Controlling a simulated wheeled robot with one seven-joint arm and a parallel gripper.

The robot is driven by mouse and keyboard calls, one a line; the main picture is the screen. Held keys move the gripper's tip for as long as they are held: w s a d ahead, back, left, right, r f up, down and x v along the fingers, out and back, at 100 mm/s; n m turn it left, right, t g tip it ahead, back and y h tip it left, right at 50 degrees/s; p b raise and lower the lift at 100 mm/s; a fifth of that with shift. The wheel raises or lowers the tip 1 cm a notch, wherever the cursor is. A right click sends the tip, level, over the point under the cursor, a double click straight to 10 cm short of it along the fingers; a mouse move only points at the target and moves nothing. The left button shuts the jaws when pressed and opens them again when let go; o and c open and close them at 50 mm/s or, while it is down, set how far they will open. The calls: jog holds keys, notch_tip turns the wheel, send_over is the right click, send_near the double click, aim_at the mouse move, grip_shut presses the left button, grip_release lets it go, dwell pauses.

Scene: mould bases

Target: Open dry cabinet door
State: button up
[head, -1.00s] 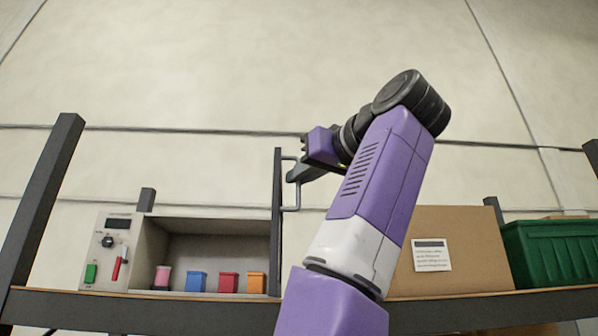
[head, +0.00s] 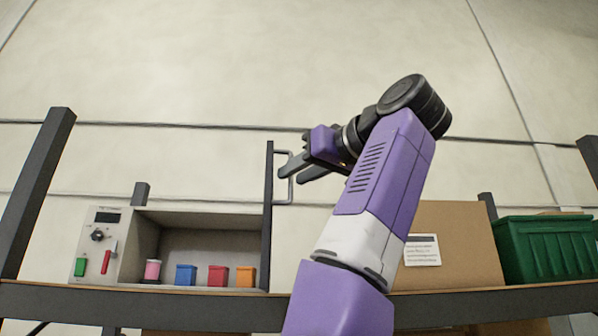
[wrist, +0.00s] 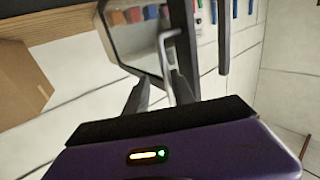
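The dry cabinet (head: 200,216) stands on the shelf at the left, a grey box with its front open. Its dark-framed door (head: 267,215) stands swung out at the cabinet's right side, seen nearly edge-on. The door's bent bar handle (head: 291,192) sticks out to the right, and it also shows in the wrist view (wrist: 164,48). My gripper (head: 288,176) is open at the handle. In the wrist view its fingers (wrist: 160,88) are spread, with the handle bar between them. Whether a finger touches the bar I cannot tell.
Pink, blue, red and orange containers (head: 218,276) stand inside the cabinet. A control panel (head: 98,246) is on its left. A cardboard box (head: 455,255) and a green crate (head: 545,248) stand to the right. Dark shelf posts (head: 38,190) rise at both sides.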

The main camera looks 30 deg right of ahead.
jog(key=s+b, duration=0.3)
jog(key=s, duration=0.4)
jog(key=shift+s+d, duration=0.3)
jog(key=shift+s, duration=0.05)
dwell(0.4)
